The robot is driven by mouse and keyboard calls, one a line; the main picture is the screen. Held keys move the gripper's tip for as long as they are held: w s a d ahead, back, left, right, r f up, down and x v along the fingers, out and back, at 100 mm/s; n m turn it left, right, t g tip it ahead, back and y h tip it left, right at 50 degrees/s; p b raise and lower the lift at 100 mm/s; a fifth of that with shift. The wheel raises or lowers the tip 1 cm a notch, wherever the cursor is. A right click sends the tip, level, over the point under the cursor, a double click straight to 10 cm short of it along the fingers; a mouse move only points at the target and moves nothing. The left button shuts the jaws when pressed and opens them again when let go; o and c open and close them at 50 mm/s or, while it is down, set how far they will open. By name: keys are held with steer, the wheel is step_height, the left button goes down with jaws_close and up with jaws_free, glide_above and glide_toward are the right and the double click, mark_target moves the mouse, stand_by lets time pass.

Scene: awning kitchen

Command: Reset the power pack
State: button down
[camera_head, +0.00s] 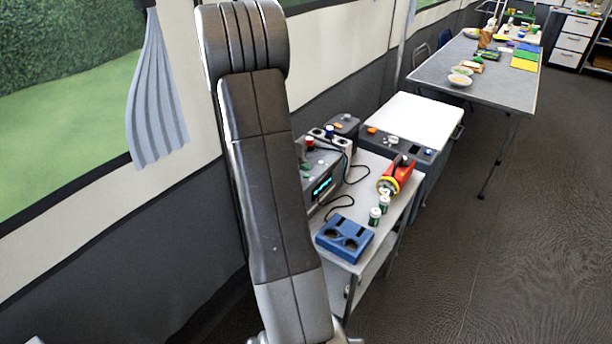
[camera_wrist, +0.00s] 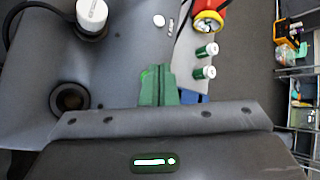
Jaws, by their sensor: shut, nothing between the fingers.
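The grey box-shaped unit I take for the power pack (camera_head: 323,172) stands on the small table, partly hidden by my arm in the head view. It has a lit cyan display (camera_head: 322,187) on its front and a red-topped part (camera_head: 309,143) on top. In the wrist view a grey surface, apparently its top (camera_wrist: 125,62), carries a white round-topped post (camera_wrist: 92,14) and a dark round fitting (camera_wrist: 70,98). My gripper (camera_wrist: 158,72), with green fingers, is shut and empty over this surface. I cannot tell whether it touches. It is hidden in the head view.
A blue two-well holder (camera_head: 344,238), green-and-white cells (camera_head: 375,216) and a red-yellow torch (camera_head: 395,175) lie on the small table (camera_head: 352,192). Black cables (camera_head: 338,203) run beside the unit. A white-topped box (camera_head: 415,118) stands behind. Open floor (camera_head: 500,240) is at right.

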steer(key=shift+f, duration=0.1)
steer(key=shift+f, duration=0.3)
steer(key=shift+f+b, duration=0.35)
steer(key=shift+b, duration=0.05)
stand_by(0.6)
steer(key=shift+r, duration=0.1)
steer(key=shift+r+p, duration=0.65)
steer(key=shift+p, duration=0.15)
steer(key=shift+r, duration=0.1)
step_height(320, 180, up, 5)
steer(key=p, duration=0.4)
steer(key=shift+p, duration=0.35)
stand_by(0.4)
